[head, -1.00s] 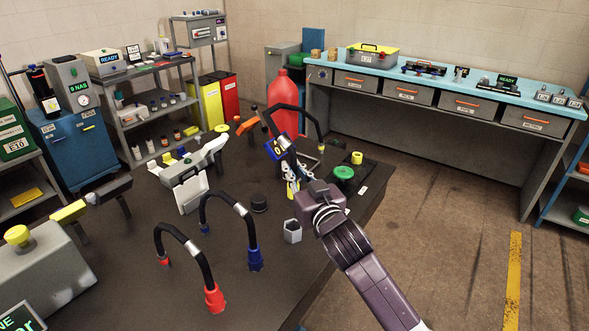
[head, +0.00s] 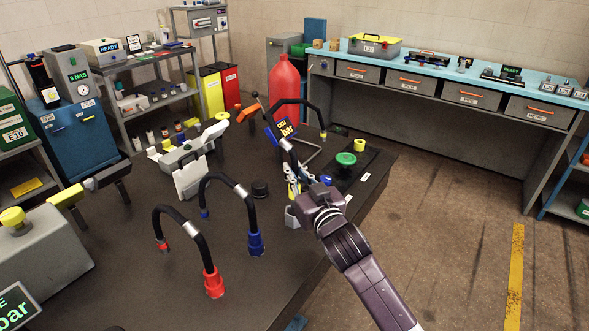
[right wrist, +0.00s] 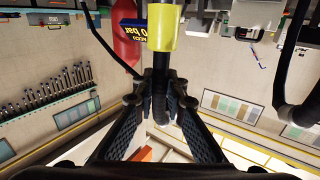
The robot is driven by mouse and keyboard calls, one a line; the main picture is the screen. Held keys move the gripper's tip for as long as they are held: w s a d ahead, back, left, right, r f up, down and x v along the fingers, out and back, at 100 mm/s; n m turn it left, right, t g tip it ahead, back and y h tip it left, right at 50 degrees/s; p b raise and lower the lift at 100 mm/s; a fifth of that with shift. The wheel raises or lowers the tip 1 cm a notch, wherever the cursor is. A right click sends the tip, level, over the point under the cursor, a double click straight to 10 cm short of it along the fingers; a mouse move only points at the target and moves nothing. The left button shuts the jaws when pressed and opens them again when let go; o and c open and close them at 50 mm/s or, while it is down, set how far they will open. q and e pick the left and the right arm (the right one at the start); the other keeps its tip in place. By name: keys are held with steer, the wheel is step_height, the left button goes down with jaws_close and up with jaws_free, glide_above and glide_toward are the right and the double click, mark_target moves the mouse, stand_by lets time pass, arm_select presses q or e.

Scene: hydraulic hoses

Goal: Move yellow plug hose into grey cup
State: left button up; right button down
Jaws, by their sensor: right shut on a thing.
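My right gripper (head: 298,183) is shut on the black yellow plug hose (head: 274,128). In the right wrist view the hose (right wrist: 162,95) runs between the fingers (right wrist: 160,100), with a wide yellow collar (right wrist: 161,28) at the top. In the head view the yellow plug (head: 292,190) hangs below the fingers, just above or at the grey cup (head: 291,217). The gripper partly covers the cup, so I cannot tell whether the plug is inside. The hose arches to the right, to a small yellow end (head: 323,135). My left gripper is not in view.
A red plug hose (head: 213,282) and a blue plug hose (head: 255,242) stand to the left. A red bottle (head: 284,90) and a green knob (head: 346,159) stand beyond the gripper. The table front is clear.

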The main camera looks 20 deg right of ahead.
steer(key=shift+p, duration=0.75)
stand_by(1.6)
steer(key=shift+f+b, duration=1.9)
steer(key=shift+f, duration=0.95)
steer(key=c, duration=1.9)
jaws_free()
steer(key=shift+s, duration=0.1)
steer(key=s, duration=0.8)
steer(key=s+d, duration=0.1)
steer(key=s, duration=0.3)
steer(key=shift+r, duration=0.1)
